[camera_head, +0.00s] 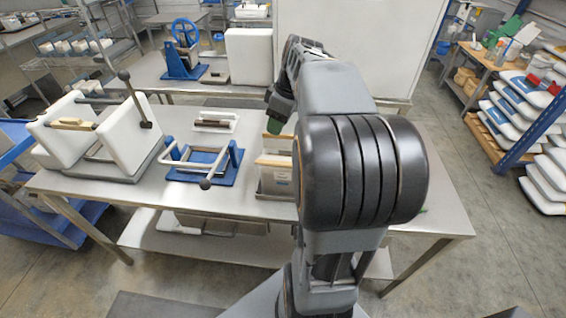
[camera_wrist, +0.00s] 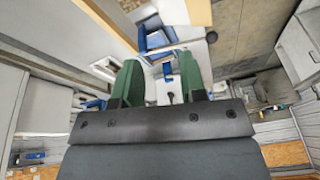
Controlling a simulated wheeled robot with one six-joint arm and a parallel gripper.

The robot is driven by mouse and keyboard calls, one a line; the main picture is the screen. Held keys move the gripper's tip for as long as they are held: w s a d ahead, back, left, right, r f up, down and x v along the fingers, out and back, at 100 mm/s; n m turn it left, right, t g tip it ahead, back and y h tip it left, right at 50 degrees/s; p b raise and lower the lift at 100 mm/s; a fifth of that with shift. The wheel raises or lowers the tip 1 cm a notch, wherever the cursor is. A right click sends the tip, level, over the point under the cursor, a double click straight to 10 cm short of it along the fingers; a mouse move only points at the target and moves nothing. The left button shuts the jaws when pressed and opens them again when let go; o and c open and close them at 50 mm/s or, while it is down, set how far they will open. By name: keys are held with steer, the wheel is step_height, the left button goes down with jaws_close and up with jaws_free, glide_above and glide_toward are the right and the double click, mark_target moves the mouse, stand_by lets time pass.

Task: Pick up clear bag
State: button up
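My gripper (camera_wrist: 160,82) shows in the wrist view with its two green fingers spread apart and nothing visible between them. In the head view, one green fingertip of my gripper (camera_head: 276,126) shows beside my arm, above the back of the steel table, near a wood-topped holder (camera_head: 274,182). I cannot make out a clear bag in either view. My arm hides part of the table behind it and to its right.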

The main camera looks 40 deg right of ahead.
steer(key=d+r+n, duration=0.2)
steer(key=d, duration=0.6)
steer(key=n+y, duration=0.1)
glide_above(284, 140)
steer(key=s+d, duration=0.1)
steer(key=d, duration=0.1)
steer(key=shift+t, duration=0.4)
step_height(284, 140, down, 7)
steer(key=shift+s+f+p, duration=0.1)
steer(key=shift+s+p, duration=0.05)
steer(key=shift+p, duration=0.3)
steer(key=p+x, duration=0.1)
steer(key=x, duration=0.3)
steer(key=shift+a+f+p, duration=0.25)
steer(key=shift+p, duration=0.1)
steer(key=shift+w+f, duration=0.2)
steer(key=shift+f, duration=0.15)
steer(key=shift+f+b, duration=0.25)
steer(key=shift+b, duration=0.25)
jaws_close()
